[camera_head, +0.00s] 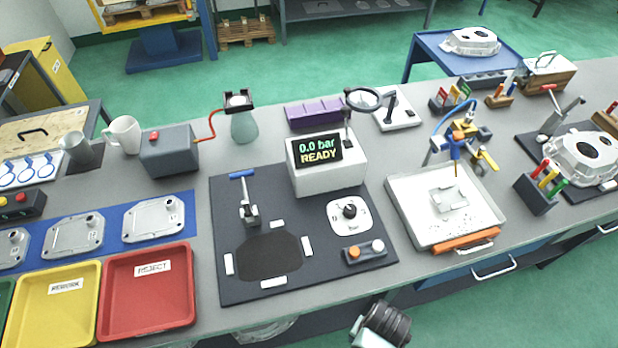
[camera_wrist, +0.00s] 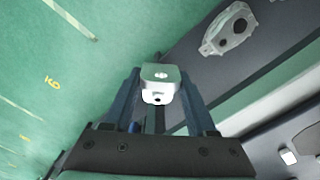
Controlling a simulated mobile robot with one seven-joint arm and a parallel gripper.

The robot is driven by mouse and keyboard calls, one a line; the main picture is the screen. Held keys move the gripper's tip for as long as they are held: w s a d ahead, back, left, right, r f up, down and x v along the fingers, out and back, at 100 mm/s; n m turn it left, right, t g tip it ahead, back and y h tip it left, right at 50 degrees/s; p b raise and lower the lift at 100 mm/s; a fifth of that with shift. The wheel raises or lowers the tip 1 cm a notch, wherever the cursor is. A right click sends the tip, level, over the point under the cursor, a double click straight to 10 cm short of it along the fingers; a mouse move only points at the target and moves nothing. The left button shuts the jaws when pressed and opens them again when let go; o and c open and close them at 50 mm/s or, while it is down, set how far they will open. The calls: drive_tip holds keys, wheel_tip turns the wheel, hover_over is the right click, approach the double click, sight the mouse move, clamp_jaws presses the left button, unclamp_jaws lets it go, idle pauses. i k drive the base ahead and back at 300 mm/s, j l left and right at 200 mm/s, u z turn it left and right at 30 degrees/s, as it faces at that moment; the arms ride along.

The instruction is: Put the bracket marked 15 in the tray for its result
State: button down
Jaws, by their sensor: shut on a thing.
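My gripper (camera_wrist: 160,100) shows in the wrist view with its two dark fingers shut on a small pale metal piece (camera_wrist: 160,78) with a rounded end and a dark hole. I see this piece only end-on. Whether it is the bracket marked 15 I cannot tell, as no mark shows. Flat grey castings (camera_head: 154,220) lie in a row on a blue mat in the head view; their marks are too small to read. The red tray (camera_head: 146,331) is labelled REJECT and the yellow tray (camera_head: 52,339) REWORK. A green tray (camera_head: 6,298) is cut by the left edge. The trays look empty.
The test unit (camera_head: 318,182) reads 0.0 bar READY beside a dark mat (camera_head: 225,200) with a toggle clamp (camera_head: 248,205). A white tray (camera_head: 403,207) stands right of it. In the wrist view, a casting (camera_wrist: 230,30) lies on a dark surface beside green floor.

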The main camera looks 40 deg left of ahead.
sight(61, 311)
drive_tip(key=k+j, duration=0.5)
drive_tip(key=j, duration=0.15)
drive_tip(key=k+j, duration=0.5)
drive_tip(key=j, duration=0.15)
